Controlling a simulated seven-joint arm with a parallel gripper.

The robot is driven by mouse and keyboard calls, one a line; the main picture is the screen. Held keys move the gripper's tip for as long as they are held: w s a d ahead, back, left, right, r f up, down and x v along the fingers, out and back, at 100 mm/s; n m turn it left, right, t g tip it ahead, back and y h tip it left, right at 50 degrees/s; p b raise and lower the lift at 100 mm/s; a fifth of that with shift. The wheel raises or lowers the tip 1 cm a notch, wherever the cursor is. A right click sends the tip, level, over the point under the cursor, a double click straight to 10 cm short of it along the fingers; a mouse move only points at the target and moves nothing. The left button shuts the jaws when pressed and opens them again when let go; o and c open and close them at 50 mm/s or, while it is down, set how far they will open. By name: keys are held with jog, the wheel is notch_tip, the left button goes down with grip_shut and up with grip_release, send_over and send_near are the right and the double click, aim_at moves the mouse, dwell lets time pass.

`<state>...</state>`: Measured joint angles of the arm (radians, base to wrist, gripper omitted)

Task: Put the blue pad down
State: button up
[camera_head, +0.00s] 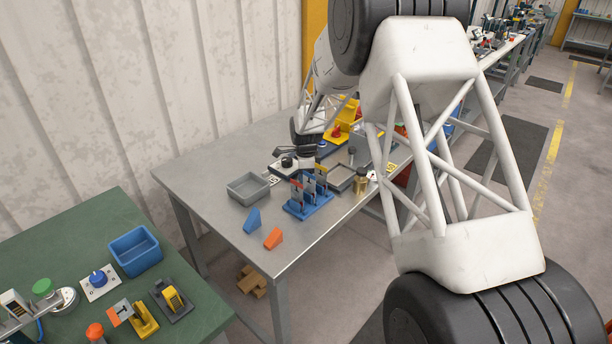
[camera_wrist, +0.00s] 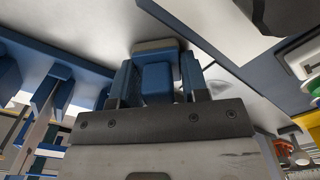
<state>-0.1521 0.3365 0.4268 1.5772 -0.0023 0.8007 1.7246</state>
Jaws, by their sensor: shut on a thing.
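In the wrist view my gripper (camera_wrist: 158,70) is shut on the blue pad (camera_wrist: 157,84), which sits between its two fingers. A grey edge shows at the far end of the pad. Blue and grey surfaces are close around the fingers, but I cannot tell whether the pad touches any of them. In the head view my gripper (camera_head: 307,157) is low over the grey metal table (camera_head: 206,165), behind a blue rack (camera_head: 308,207) with several upright pieces. The pad cannot be made out in the head view.
A grey open bin (camera_head: 248,188), a blue wedge (camera_head: 253,220) and an orange wedge (camera_head: 273,238) are left of and in front of the rack. A grey square tray (camera_head: 341,178) and a brass cylinder (camera_head: 361,181) stand to its right. The table's left corner is clear.

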jog(key=o, duration=0.6)
jog(key=shift+f, duration=0.1)
notch_tip(320, 180, up, 12)
jog(key=shift+r, duration=0.15)
dwell(0.4)
dwell(0.6)
